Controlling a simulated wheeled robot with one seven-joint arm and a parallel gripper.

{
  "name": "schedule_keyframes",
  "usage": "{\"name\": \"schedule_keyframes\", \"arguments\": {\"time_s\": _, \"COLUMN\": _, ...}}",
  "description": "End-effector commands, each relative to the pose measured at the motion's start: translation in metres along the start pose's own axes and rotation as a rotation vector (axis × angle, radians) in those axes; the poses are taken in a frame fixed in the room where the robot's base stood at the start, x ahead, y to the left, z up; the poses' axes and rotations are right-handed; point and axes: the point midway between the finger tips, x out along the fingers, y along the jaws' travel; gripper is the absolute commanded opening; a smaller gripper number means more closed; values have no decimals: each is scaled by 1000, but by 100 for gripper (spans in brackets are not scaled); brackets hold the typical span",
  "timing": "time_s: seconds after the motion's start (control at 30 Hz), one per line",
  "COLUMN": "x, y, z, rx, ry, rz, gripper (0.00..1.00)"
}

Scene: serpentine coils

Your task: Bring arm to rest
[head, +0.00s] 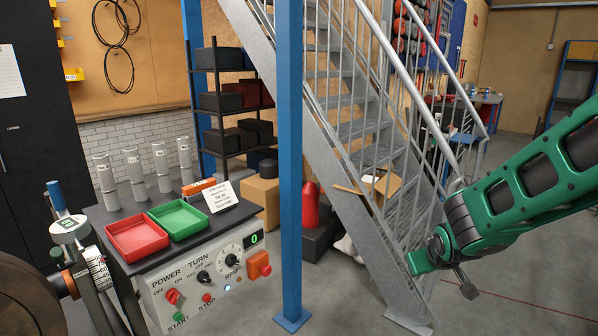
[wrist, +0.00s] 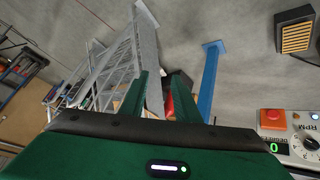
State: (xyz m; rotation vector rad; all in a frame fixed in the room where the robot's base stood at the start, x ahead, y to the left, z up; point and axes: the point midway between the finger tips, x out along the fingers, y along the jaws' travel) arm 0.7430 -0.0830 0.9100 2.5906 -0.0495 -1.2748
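My green arm (head: 540,180) reaches in from the right in the head view. Its lower end, with a dark grey joint, hangs in front of the foot of the metal stairs (head: 350,130). My gripper (wrist: 165,84) shows in the wrist view as two green fingers standing apart with a gap between them. The gap is empty, and a red object on the floor shows beyond it. The fingers themselves are hard to make out in the head view.
A blue post (head: 290,170) stands left of the arm. A control bench (head: 205,290) with a red tray (head: 137,252) and a green tray (head: 178,236) is at lower left. An open cardboard box (head: 380,186) sits by the stairs. Floor at lower right is clear.

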Motion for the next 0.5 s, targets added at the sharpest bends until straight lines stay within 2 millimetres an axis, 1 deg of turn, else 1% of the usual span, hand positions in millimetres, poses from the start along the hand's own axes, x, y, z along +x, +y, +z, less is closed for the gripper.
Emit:
{"name": "schedule_keyframes", "arguments": {"time_s": 0.03, "x": -14, "y": 22, "z": 15, "rx": 60, "ry": -49, "rz": 11, "gripper": 29}}
{"name": "schedule_keyframes", "arguments": {"time_s": 0.07, "x": -23, "y": 32, "z": 26, "rx": 92, "ry": -84, "rz": 15, "gripper": 29}}
{"name": "schedule_keyframes", "arguments": {"time_s": 0.1, "x": -34, "y": 43, "z": 41, "rx": 135, "ry": -132, "rz": 19, "gripper": 29}}
{"name": "schedule_keyframes", "arguments": {"time_s": 0.17, "x": -54, "y": 59, "z": 64, "rx": 199, "ry": -200, "rz": 22, "gripper": 29}}
{"name": "schedule_keyframes", "arguments": {"time_s": 0.2, "x": -67, "y": 67, "z": 79, "rx": 243, "ry": -245, "rz": 23, "gripper": 29}}
{"name": "schedule_keyframes", "arguments": {"time_s": 0.27, "x": -88, "y": 78, "z": 102, "rx": 307, "ry": -310, "rz": 23, "gripper": 29}}
{"name": "schedule_keyframes", "arguments": {"time_s": 0.3, "x": -103, "y": 83, "z": 118, "rx": 350, "ry": -355, "rz": 22, "gripper": 29}}
{"name": "schedule_keyframes", "arguments": {"time_s": 0.33, "x": -114, "y": 86, "z": 130, "rx": 382, "ry": -386, "rz": 20, "gripper": 29}}
{"name": "schedule_keyframes", "arguments": {"time_s": 0.4, "x": -141, "y": 90, "z": 156, "rx": 457, "ry": -459, "rz": 15, "gripper": 29}}
{"name": "schedule_keyframes", "arguments": {"time_s": 0.5, "x": -177, "y": 90, "z": 188, "rx": 550, "ry": -552, "rz": 2, "gripper": 29}}
